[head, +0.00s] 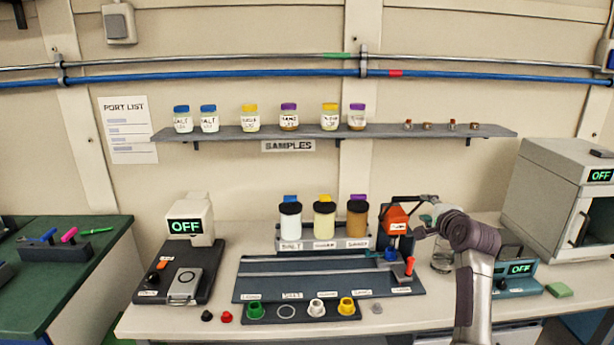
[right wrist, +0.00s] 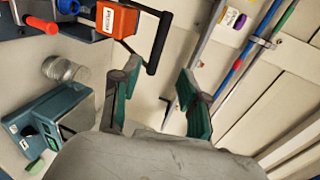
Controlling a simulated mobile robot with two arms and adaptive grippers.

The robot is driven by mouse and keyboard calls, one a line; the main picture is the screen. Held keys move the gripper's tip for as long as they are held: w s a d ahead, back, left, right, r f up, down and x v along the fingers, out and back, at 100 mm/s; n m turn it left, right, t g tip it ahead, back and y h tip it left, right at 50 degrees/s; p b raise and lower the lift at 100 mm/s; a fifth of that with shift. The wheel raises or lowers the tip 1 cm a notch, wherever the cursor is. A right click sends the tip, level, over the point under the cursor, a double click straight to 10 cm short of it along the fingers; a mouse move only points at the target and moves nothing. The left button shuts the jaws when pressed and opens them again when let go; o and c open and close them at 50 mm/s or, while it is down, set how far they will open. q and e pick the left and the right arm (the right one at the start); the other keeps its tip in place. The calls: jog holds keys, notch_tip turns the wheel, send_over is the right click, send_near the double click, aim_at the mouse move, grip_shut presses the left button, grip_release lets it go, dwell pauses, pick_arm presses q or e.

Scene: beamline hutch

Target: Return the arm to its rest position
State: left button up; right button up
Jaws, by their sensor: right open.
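My right arm reaches in from the lower right in the head view. Its gripper (head: 424,222) is beside the orange device (head: 396,218) and partly hidden by the wrist. In the right wrist view the gripper (right wrist: 162,85) has its two green-padded fingers spread wide, with nothing between them. The orange device (right wrist: 117,19) and its black handle (right wrist: 159,44) show just beyond the fingers there; I cannot tell any contact. My left gripper is in neither view.
A glass beaker (head: 441,260) and a teal device (head: 517,278) marked OFF stand close to my right arm. A rack (head: 287,245) holds three black-capped jars. A shelf (head: 380,133) with jars runs along the wall. A grey oven (head: 563,195) stands at right.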

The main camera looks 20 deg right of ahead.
jog(key=s+a+f+n+g+y, duration=0.1)
jog(key=s+a+f+n+g, duration=0.2)
jog(key=s+a+f+n, duration=0.65)
jog(key=s+a+f+n+g+y, duration=0.1)
jog(key=s+a+f+n+g, duration=0.25)
jog(key=s+a+f, duration=0.65)
jog(key=s+a+f+n+g+y, duration=0.15)
jog(key=s+a+f+n, duration=0.3)
jog(key=s, duration=0.65)
jog(key=s+a+f+n+g, duration=0.3)
jog(key=s+a+n, duration=0.25)
jog(key=s, duration=0.55)
notch_tip(320, 180, down, 30)
jog(key=s+f+g+b, duration=0.1)
jog(key=s+g+b, duration=0.1)
jog(key=b, duration=0.1)
jog(key=s+d+f+b, duration=0.1)
jog(key=s+d+f, duration=0.1)
jog(key=s+f, duration=1.4)
jog(key=shift+s+g, duration=0.15)
jog(key=shift+g, duration=0.25)
